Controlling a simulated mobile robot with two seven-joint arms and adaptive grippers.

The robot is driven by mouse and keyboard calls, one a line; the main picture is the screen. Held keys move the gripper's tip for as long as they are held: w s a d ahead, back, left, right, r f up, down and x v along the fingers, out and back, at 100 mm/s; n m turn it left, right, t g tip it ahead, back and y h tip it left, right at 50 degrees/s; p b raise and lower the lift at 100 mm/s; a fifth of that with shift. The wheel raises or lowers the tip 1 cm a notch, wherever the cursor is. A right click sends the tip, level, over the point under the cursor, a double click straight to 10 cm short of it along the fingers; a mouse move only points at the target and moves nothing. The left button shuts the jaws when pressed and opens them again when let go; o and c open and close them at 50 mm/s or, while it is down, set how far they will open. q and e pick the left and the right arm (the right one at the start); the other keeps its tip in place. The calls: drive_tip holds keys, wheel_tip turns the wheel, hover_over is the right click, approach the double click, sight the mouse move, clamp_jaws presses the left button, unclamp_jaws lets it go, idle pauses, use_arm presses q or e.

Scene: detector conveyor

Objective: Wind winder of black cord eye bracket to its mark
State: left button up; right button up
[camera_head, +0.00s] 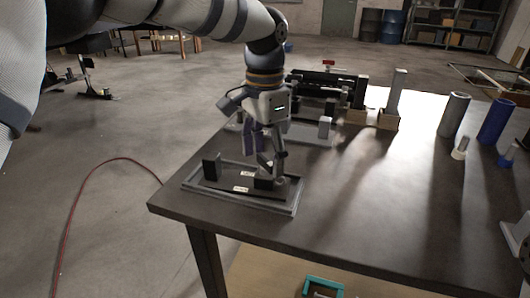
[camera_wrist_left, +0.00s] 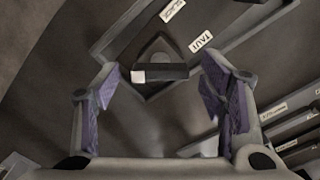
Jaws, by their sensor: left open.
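The black cord eye bracket is a dark plate (camera_head: 225,185) in a grey tray at the table's near left corner, with a black upright block (camera_head: 211,167) at its left end. The winder is a dark bar with a white end (camera_wrist_left: 160,72) on a round base; in the head view its dark block (camera_head: 265,183) is partly hidden by my gripper. Two white labels lie on the plate; one reads TAUT (camera_wrist_left: 201,42). My left gripper (camera_head: 264,160) points down over the winder. In the wrist view its purple-padded fingers (camera_wrist_left: 159,80) are open either side of the bar, apart from it.
Behind stands a row of other black and grey fixtures (camera_head: 325,90) and upright grey posts on wooden blocks (camera_head: 388,121). Grey (camera_head: 453,115) and blue (camera_head: 496,121) cylinders stand at the right. The middle of the table is clear. A red cable lies on the floor at left.

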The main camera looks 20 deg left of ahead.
use_arm(q)
drive_tip(key=c, duration=1.2)
drive_tip(key=shift+o, duration=0.2)
drive_tip(key=shift+r+n, duration=0.1)
drive_tip(key=shift+n, duration=0.2)
use_arm(e)
drive_tip(key=shift+w+r, duration=0.15)
use_arm(q)
drive_tip(key=shift+r+n+p, duration=0.1)
drive_tip(key=shift+n+p, duration=0.35)
drive_tip(key=shift+n, duration=1.25)
drive_tip(key=shift+n+p, duration=0.35)
drive_tip(key=shift+n, duration=0.75)
drive_tip(key=shift+f+n, duration=0.2)
drive_tip(key=shift+n, duration=1.1)
use_arm(e)
drive_tip(key=shift+w+r+t, duration=0.5)
drive_tip(key=shift+w+r, duration=0.5)
drive_tip(key=shift+w, duration=0.1)
